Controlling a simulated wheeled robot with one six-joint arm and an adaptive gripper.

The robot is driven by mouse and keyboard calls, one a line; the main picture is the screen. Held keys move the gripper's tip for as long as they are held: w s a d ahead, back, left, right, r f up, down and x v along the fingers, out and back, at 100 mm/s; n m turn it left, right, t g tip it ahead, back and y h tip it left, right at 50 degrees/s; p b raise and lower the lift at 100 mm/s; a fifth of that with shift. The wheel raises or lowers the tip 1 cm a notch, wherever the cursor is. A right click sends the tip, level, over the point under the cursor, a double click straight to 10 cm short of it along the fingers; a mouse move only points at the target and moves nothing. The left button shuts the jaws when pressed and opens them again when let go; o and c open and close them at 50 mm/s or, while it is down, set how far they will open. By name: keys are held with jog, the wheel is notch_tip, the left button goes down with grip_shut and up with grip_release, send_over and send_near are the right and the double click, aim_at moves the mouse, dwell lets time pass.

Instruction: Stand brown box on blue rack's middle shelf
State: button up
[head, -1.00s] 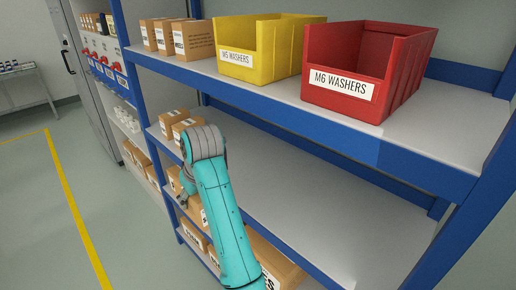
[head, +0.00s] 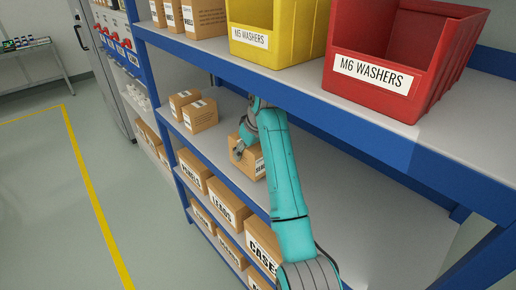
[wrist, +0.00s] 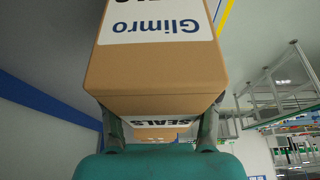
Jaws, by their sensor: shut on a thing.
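The brown box (head: 248,162) is at the middle shelf (head: 345,195) of the blue rack (head: 360,122), upright and right of two smaller boxes. My gripper (head: 240,148) is shut on it. Whether its base touches the shelf I cannot tell. In the wrist view the brown box (wrist: 155,70) fills the upper middle, upside down in the picture, with white labels reading "Glimro" and "SEALS". The fingers of my gripper (wrist: 160,126) press on its two sides. My arm hides part of the shelf in the head view.
Two small boxes (head: 200,115) stand left on the middle shelf; its right part is bare. A yellow bin (head: 285,40) and red bin (head: 385,75) stand on the shelf above. Several labelled boxes (head: 228,205) fill the shelves below. Open floor (head: 45,190) lies left.

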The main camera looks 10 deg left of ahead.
jog(key=w+d, duration=0.2)
jog(key=w, duration=0.1)
jog(key=shift+w+d, duration=0.1)
jog(key=shift+d, duration=0.25)
jog(key=shift+w+d+f, duration=0.15)
jog(key=shift+w, duration=0.1)
jog(key=shift+f, duration=0.55)
jog(key=o, duration=1.5)
jog(key=shift+c, duration=0.2)
